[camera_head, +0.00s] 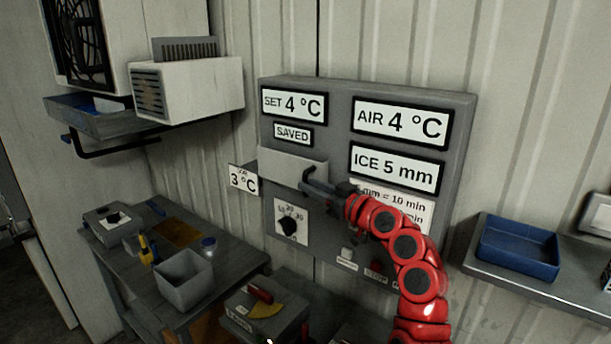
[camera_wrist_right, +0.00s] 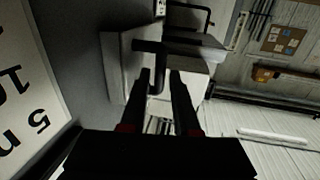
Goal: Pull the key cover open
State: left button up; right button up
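The key cover (camera_head: 290,166) is a pale grey flap on the grey control panel (camera_head: 330,92), below the SAVED label. It looks swung out somewhat from the panel face. In the right wrist view the cover (camera_wrist_right: 118,70) carries a dark bar handle (camera_wrist_right: 156,82). My right gripper (camera_head: 308,180) is at the cover's right end in the head view. In the wrist view its two dark fingers (camera_wrist_right: 161,80) are apart, with the handle between them and a gap on one side. Firm contact cannot be made out. My left gripper is not in view.
A dial (camera_head: 289,226) sits below the cover, and a 3 °C tag (camera_head: 243,180) is at its left. A workbench (camera_head: 228,262) with a grey bin (camera_head: 184,280) stands lower left. A blue tray (camera_head: 518,248) is on a shelf at right.

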jog(key=shift+p+x, duration=0.3)
jog(key=shift+x, duration=1.05)
grip_shut()
dwell(0.5)
